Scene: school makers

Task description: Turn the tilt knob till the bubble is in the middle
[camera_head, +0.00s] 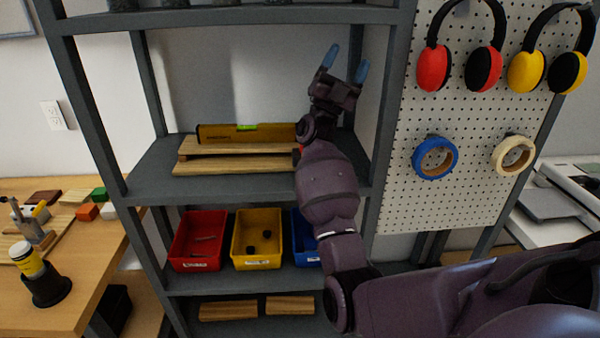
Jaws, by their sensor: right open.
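A yellow spirit level (217,133) lies on wooden boards (240,165) on the grey shelf. Its green vial (247,127) shows near the middle of its top; the bubble is too small to make out. A small red part, possibly the tilt knob (296,155), shows at the right end of the boards, partly behind my right arm. My right gripper (345,68) is open and empty, its blue fingertips pointing up, above and to the right of the level. My arm hides the right end of the level and boards. My left gripper is not in view.
Red (200,240), yellow (257,238) and blue (304,240) bins sit on the shelf below. A pegboard (460,130) with ear defenders and tape rolls stands at right. A cluttered wooden table (90,270) is at left. A shelf (240,16) runs above the gripper.

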